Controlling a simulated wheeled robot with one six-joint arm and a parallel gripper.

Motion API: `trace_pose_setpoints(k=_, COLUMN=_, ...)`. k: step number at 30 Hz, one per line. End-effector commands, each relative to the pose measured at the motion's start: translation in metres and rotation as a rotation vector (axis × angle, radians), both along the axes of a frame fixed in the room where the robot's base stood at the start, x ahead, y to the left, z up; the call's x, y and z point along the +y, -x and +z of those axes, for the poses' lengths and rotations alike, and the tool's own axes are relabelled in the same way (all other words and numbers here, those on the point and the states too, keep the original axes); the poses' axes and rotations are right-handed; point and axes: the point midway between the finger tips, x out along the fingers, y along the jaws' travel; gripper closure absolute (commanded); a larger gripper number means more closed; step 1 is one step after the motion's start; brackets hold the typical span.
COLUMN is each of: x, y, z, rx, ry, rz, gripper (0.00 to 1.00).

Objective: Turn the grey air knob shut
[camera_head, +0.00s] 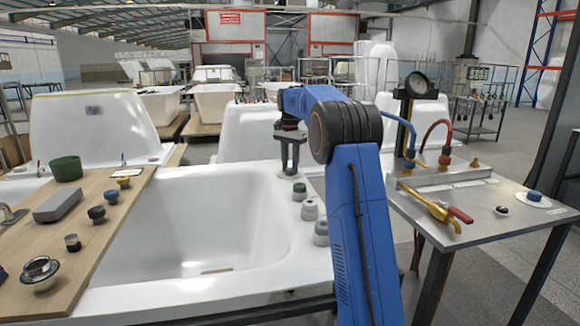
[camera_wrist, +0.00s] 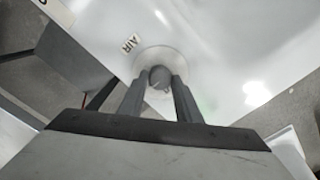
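The grey air knob (camera_wrist: 160,75) shows in the wrist view on a round pale base on the white tub rim, beside a label reading AIR (camera_wrist: 131,43). My gripper (camera_wrist: 160,86) has its two fingers apart, one on each side of the knob; I see no clear contact. In the head view my gripper (camera_head: 290,165) points down over the far end of the tub rim's knob row. The air knob cannot be made out there behind the fingers.
A green-topped knob (camera_head: 299,189) and two grey knobs (camera_head: 310,209) (camera_head: 321,231) stand nearer on the same rim. A wooden board (camera_head: 95,225) with loose fittings lies across the tub (camera_head: 215,225) at left. A metal bench (camera_head: 490,225) with hoses and a gauge stands at right.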

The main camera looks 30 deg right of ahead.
Motion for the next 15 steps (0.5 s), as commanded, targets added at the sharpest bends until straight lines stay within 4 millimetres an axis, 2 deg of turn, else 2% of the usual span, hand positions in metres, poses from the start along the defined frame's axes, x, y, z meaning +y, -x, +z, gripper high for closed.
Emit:
trace_pose_setpoints(k=1, x=0.0000, y=0.0000, z=0.0000, rx=0.000, ry=0.000, rz=0.000, gripper=0.83)
trace_pose_setpoints(k=3, x=0.0000, y=0.0000, z=0.0001, rx=0.000, ry=0.000, rz=0.000, gripper=0.95)
trace_pose_setpoints(k=15, x=0.0001, y=-0.0002, z=0.0003, rx=0.000, ry=0.000, rz=0.063, gripper=0.95)
